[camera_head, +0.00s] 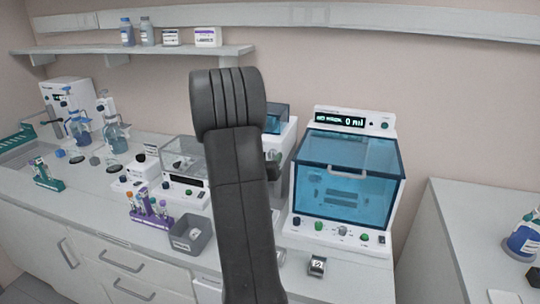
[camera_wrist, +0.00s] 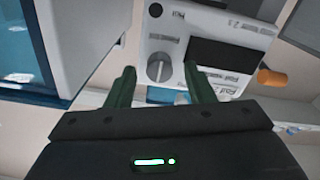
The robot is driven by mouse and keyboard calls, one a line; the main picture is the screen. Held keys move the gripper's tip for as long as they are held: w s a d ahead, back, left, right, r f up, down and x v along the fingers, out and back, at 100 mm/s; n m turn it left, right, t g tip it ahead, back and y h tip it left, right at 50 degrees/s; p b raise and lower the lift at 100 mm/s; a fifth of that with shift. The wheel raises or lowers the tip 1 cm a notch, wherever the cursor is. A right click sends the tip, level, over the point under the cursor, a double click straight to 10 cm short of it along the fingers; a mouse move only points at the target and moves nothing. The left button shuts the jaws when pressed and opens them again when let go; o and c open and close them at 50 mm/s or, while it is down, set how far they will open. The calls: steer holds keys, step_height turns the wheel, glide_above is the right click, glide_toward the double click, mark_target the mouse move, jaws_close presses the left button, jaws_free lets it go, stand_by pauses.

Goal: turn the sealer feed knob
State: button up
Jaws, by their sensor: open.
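In the wrist view, a round grey knob (camera_wrist: 159,68) with a pointer ridge sits on a pale panel (camera_wrist: 178,40) beside a black screen. The panel's lettering is too small to read surely, so I cannot confirm it is the sealer feed knob. My gripper (camera_wrist: 159,76) is open, its two dark green fingers apart and pointing toward the panel. In the picture the knob lies between the fingertips; I cannot tell how far beyond them. In the head view, my own arm hides the gripper and most of a white machine (camera_head: 291,135) behind it.
In the wrist view, an orange knob (camera_wrist: 272,77) and a small dark knob (camera_wrist: 155,10) flank the panel controls. In the head view, a blue-windowed machine (camera_head: 345,180) stands right of my arm. A grey bin (camera_head: 192,236) and purple tube rack (camera_head: 150,218) stand left.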

steer(key=shift+w+d, duration=0.2)
steer(key=shift+w, duration=0.3)
steer(key=c, duration=1)
steer(key=shift+f+m+b, duration=0.1)
steer(key=shift+m+b, duration=0.2)
steer(key=shift+b, duration=0.2)
